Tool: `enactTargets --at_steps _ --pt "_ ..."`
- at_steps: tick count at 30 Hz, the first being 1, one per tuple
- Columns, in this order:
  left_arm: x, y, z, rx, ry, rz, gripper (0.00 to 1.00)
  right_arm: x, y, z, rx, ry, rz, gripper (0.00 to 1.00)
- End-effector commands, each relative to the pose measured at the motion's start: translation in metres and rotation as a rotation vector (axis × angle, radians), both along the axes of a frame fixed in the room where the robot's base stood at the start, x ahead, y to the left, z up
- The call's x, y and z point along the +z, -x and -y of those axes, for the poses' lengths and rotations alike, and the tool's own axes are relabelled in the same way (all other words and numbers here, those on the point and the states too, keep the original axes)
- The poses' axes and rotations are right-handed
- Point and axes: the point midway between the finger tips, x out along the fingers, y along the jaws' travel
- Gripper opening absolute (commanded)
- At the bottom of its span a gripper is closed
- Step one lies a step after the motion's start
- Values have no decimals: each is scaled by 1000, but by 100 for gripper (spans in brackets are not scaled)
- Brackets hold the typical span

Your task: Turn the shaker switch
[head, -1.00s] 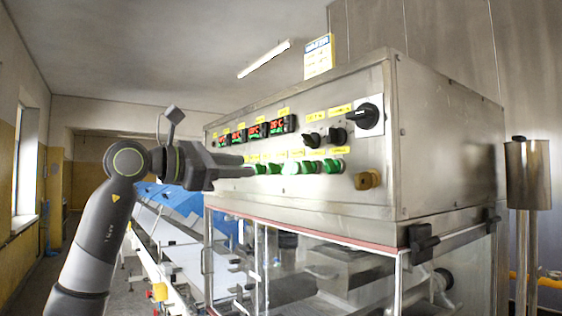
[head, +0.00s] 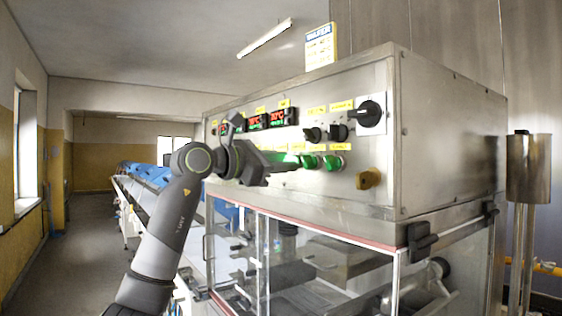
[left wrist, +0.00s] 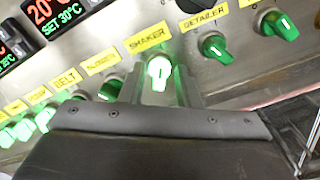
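The shaker switch (left wrist: 158,72) is a brightly lit green knob under the yellow SHAKER label (left wrist: 147,38) in the left wrist view. My left gripper (left wrist: 160,88) is open, with one finger on each side of this knob. A gap shows beside the knob, and I cannot tell whether either finger touches it. In the head view my left gripper (head: 295,163) points right along the lower row of knobs and hides most of the shaker switch, leaving a green glow. My right gripper is not in view.
The detailer knob (left wrist: 214,46) and another green knob (left wrist: 279,25) sit right of the shaker; blower and belt knobs sit left.

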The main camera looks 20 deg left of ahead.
Motion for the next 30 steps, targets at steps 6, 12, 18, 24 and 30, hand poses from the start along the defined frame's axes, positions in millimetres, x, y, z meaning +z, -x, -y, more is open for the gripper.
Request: enactTargets --at_steps 6,12,18,24,30 --pt "0 0 0 0 0 0 0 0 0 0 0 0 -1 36" --pt "0 0 0 -1 1 -2 0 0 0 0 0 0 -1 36" --pt "0 0 0 -1 30 -24 0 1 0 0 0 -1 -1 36" --pt "0 0 0 0 115 -90 0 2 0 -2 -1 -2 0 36" --pt "0 -1 -1 0 250 -195 0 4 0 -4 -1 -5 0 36"
